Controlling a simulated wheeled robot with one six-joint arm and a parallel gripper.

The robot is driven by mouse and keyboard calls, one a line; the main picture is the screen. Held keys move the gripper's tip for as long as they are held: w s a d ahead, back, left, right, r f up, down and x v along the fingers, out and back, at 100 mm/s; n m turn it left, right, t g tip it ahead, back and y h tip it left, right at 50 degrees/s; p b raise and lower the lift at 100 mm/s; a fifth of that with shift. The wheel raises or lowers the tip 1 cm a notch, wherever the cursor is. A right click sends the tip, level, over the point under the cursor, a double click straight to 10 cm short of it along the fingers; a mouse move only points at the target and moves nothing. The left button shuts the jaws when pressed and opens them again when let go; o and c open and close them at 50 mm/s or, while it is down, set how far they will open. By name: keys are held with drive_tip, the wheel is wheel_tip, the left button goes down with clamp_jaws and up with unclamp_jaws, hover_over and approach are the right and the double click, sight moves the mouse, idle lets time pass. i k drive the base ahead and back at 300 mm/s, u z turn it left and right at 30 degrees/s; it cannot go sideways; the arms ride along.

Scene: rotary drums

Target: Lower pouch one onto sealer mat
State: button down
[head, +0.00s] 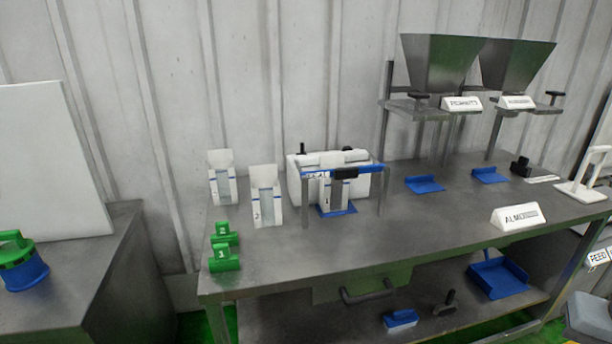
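A white pouch (326,196) with a clear window stands upright inside the blue-and-grey sealer frame (307,194). It is over the blue sealer mat (350,209); I cannot tell whether its base touches the mat. Its number is hidden or too small to read, so I cannot confirm that it is pouch one. The frame's blue bar and a black block cross in front of its upper part. Two similar white pouches, one nearer (265,196) and one farther back (222,178), stand upright to the left on the metal bench. My gripper does not show.
A white box (298,178) stands behind the sealer frame. Green clips numbered 2 (224,234) and 1 (223,258) sit at the bench's left end. Two hoppers (438,62) rise at the back right, with blue pads (424,184) below. The bench front centre is clear.

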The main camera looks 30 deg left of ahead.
sight(333, 194)
drive_tip(key=u, duration=0.75)
drive_tip(key=i, duration=0.75)
drive_tip(key=u, duration=0.7)
